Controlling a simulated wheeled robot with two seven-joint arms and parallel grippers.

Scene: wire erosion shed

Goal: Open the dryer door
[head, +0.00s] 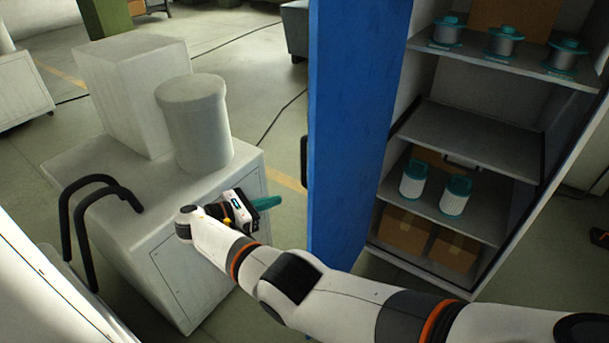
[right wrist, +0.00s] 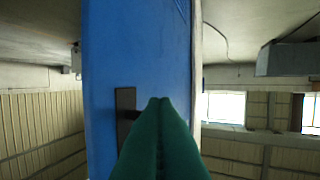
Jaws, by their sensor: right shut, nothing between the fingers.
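A tall blue door (head: 350,120) stands swung out from a shelved cabinet (head: 470,145), so the shelves inside show. A dark handle (head: 303,160) shows at the door's left edge. In the right wrist view the blue door (right wrist: 140,50) fills the middle, with a black handle (right wrist: 126,120) partly hidden by my fingers. My right gripper (head: 268,202) is left of the door; its teal fingers (right wrist: 160,102) are shut together and empty. Whether they touch the door or handle I cannot tell. My left gripper is not in view.
The cabinet holds teal-capped spools (head: 503,42), white filters (head: 413,180) and cardboard boxes (head: 405,230). Left of my right arm stands a pale machine (head: 190,235) with a white cylinder (head: 195,125) and black hoses (head: 80,215). Open floor lies behind.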

